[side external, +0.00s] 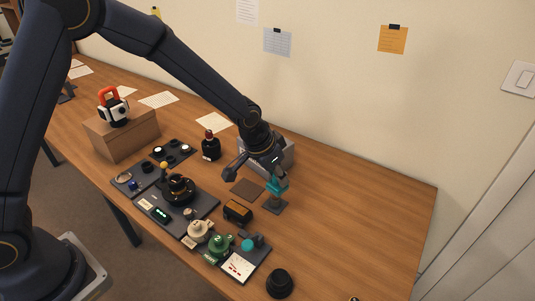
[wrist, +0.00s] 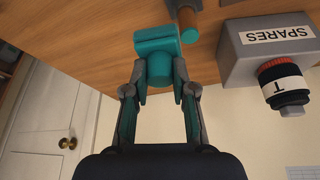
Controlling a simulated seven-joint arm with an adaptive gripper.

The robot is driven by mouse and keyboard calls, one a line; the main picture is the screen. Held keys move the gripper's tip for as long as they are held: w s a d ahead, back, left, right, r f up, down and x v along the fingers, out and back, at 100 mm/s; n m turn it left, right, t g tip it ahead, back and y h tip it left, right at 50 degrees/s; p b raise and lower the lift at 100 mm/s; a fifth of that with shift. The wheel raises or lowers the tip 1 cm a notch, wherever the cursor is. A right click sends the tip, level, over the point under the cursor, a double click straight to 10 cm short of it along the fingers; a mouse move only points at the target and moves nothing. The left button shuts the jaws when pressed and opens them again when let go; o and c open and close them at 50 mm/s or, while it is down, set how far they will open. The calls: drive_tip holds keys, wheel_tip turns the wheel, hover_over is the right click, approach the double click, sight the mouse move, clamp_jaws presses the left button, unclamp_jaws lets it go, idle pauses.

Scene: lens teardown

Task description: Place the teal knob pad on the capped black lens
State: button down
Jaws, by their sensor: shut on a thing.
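In the wrist view the pad (wrist: 158,60) shows as a wide teal block with a round knob between the fingertips (wrist: 160,85). A small stand with a dark base (side external: 274,206) is just below the pad; I cannot tell whether they touch. A short black cylinder (side external: 280,283), which looks like the capped black lens, stands upright near the table's front edge, apart from my gripper. Its top looks bare.
A grey box marked SPARES (wrist: 270,45) is beside my gripper. A black bottle with a red band (side external: 211,148) stands left of it. Dark trays with knobs and dials (side external: 207,206) fill the table's front left. The table right of the stand is clear.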

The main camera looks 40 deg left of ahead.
drive_tip(key=shift+s+a+r, duration=0.15)
drive_tip(key=shift+s+r, duration=0.1)
drive_tip(key=shift+s, duration=0.2)
drive_tip(key=s+d+m+g+h, duration=0.2)
drive_tip(key=s+d+m, duration=0.5)
drive_tip(key=s+d, duration=0.55)
hover_over(279, 277)
wheel_tip(279, 277, down, 7)
drive_tip(key=shift+f, duration=0.2)
drive_tip(key=c, duration=0.9)
unclamp_jaws()
drive_tip(key=shift+f, duration=0.1)
drive_tip(key=shift+c, duration=0.2)
